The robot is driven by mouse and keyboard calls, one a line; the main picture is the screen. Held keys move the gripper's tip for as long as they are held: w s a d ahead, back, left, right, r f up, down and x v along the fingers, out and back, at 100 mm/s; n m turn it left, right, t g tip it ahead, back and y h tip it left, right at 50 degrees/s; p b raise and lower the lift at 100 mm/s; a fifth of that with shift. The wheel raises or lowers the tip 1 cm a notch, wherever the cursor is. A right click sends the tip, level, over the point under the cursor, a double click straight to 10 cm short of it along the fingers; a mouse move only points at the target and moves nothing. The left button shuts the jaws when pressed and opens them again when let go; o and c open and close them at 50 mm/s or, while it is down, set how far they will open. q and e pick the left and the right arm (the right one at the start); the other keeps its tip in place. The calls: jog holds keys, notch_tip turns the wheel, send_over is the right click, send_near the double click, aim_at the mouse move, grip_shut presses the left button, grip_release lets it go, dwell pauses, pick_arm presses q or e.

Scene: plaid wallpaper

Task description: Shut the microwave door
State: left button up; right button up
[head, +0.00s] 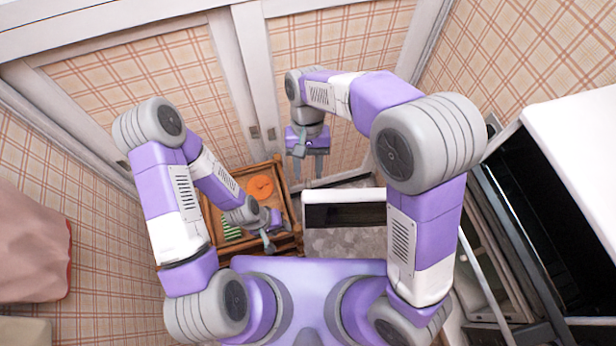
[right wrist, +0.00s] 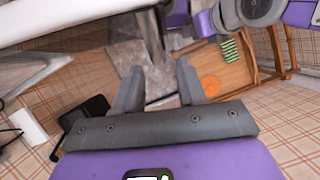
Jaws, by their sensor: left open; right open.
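A white box-shaped appliance (head: 572,135) with a dark front stands at the right edge of the head view; it looks like the microwave. A white-edged dark panel (head: 344,212) shows left of my right arm, which hides its right end. It may be the microwave door standing open, but I cannot tell how it joins the appliance. My right gripper (head: 306,166) is open and empty, up and left of this panel in the picture, apart from it. Its open fingers show in the right wrist view (right wrist: 157,85). My left gripper (head: 270,240) is open, low over a wooden crate.
The wooden crate (head: 284,172) holds an orange round thing (head: 260,187) and a green striped thing (head: 231,229). Plaid walls and white-framed panels close off the back. Grey floor (head: 335,243) shows below the panel.

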jog(key=x, duration=0.6)
jog(key=shift+f, duration=0.1)
jog(key=shift+c, duration=0.3)
grip_shut()
